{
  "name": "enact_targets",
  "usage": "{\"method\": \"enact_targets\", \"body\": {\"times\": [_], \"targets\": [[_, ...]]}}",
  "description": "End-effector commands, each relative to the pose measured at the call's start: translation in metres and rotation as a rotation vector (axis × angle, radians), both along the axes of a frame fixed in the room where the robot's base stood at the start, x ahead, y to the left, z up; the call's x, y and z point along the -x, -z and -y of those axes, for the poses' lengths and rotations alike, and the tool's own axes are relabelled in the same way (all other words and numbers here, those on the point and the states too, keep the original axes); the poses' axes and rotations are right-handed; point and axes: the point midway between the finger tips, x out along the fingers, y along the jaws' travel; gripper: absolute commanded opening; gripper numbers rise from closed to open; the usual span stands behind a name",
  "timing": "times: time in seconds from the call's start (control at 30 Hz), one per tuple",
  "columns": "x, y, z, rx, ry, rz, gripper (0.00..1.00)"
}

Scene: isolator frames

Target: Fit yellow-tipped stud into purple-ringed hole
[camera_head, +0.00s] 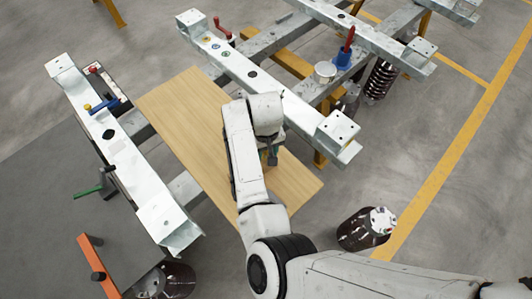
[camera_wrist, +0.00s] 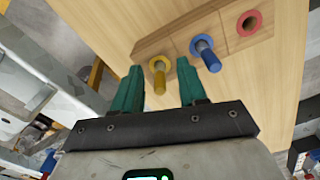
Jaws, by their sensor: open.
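In the wrist view a yellow stud (camera_wrist: 159,82) with a round yellow collar stands in a wooden block (camera_wrist: 178,42) on a wooden board. My gripper (camera_wrist: 161,66) is open, with one green finger on each side of the yellow stud in the picture. I see no grip on it, and cannot tell how far off it is in depth. In the head view the gripper (camera_head: 270,158) is over the board and mostly hidden by my arm. Several small coloured rings (camera_head: 217,47) lie on the middle metal beam; I cannot tell which is purple.
In the same block are a blue stud (camera_wrist: 210,59), close right of the open fingers, and a red ring (camera_wrist: 249,23) with a dark centre. Metal beams (camera_head: 120,150) flank the wooden board (camera_head: 180,105). A red clamp handle (camera_head: 222,26) stands beside the middle beam.

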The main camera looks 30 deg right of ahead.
Motion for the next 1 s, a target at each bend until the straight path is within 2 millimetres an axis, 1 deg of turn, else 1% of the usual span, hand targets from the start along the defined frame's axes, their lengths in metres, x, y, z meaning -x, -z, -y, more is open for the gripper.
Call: {"method": "enact_targets", "body": {"times": [0.1,0.27,0.7,1.0], "targets": [[0.0,0.0035,-0.0001,0.0,0.0,0.0,0.42],[0.0,0.0034,-0.0001,0.0,0.001,0.0,0.42],[0.0,0.0031,-0.0001,0.0,0.0,0.0,0.0],[-0.0001,0.003,-0.0001,0.0,0.0,0.0,0.0]]}}
